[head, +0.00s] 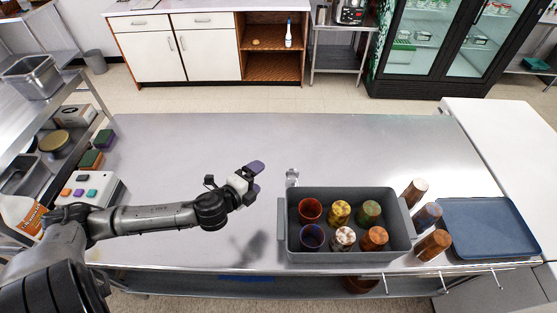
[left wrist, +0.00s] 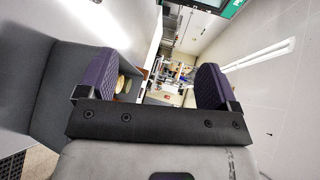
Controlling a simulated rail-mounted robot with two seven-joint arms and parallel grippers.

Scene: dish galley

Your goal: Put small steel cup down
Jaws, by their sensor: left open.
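A small shiny, clear or steel-looking cup (head: 291,177) stands on the steel table, just behind the left back corner of the grey bin. I cannot make out its details. My left gripper (head: 257,178) is to the left of this cup, above the table and apart from it. Its purple fingers are spread with nothing between them. In the left wrist view the fingers (left wrist: 155,88) are also wide apart and empty. My right gripper is not in view.
A grey bin (head: 283,240) holds several coloured cups in rows. Several brownish and grey tumblers (head: 427,216) stand right of it, beside a blue tray (head: 490,225). A button box (head: 88,188) stands at the left. The table's middle and back (head: 270,135) are clear.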

